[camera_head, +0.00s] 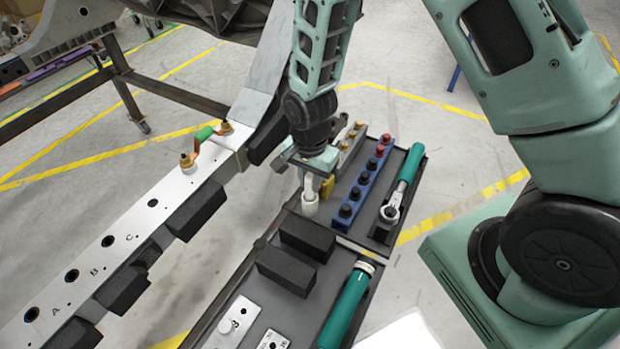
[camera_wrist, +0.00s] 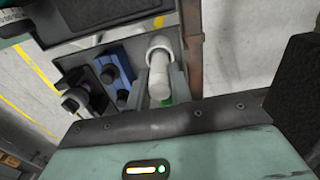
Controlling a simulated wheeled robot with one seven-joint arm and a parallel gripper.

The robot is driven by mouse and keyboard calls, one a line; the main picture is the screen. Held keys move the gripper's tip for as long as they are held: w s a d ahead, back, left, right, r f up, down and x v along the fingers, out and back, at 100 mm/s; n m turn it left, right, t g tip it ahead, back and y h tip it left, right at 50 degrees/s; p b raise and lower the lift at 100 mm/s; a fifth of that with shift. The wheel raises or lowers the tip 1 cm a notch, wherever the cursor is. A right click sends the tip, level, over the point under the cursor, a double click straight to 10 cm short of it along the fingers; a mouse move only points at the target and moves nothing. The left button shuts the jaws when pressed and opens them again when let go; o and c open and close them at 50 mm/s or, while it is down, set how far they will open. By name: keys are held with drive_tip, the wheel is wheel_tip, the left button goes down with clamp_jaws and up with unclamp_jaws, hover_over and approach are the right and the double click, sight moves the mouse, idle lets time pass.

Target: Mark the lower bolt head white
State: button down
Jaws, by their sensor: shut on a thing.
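My gripper (camera_head: 312,186) points down over the left edge of the dark tool tray. It is shut on a white marker (camera_head: 310,206), which hangs upright below the jaws. In the wrist view the marker (camera_wrist: 159,80) stands between the fingers (camera_wrist: 160,88), with a wider white end away from me. I cannot tell whether that end touches the tray. Two brass bolt heads show on the light metal rail, left of my gripper: the lower one (camera_head: 187,161) and the upper one (camera_head: 225,127). An orange and green piece (camera_head: 205,135) lies between them.
The tray (camera_head: 340,239) holds a blue socket rack (camera_head: 362,185), a ratchet (camera_head: 402,180), black blocks (camera_head: 308,238) and a teal tool (camera_head: 347,305). The rail (camera_head: 130,225) has black blocks along its near side. A floor gap separates rail and tray.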

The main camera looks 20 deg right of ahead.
drive_tip(key=shift+r+p, duration=3.05)
drive_tip(key=shift+r, duration=0.6)
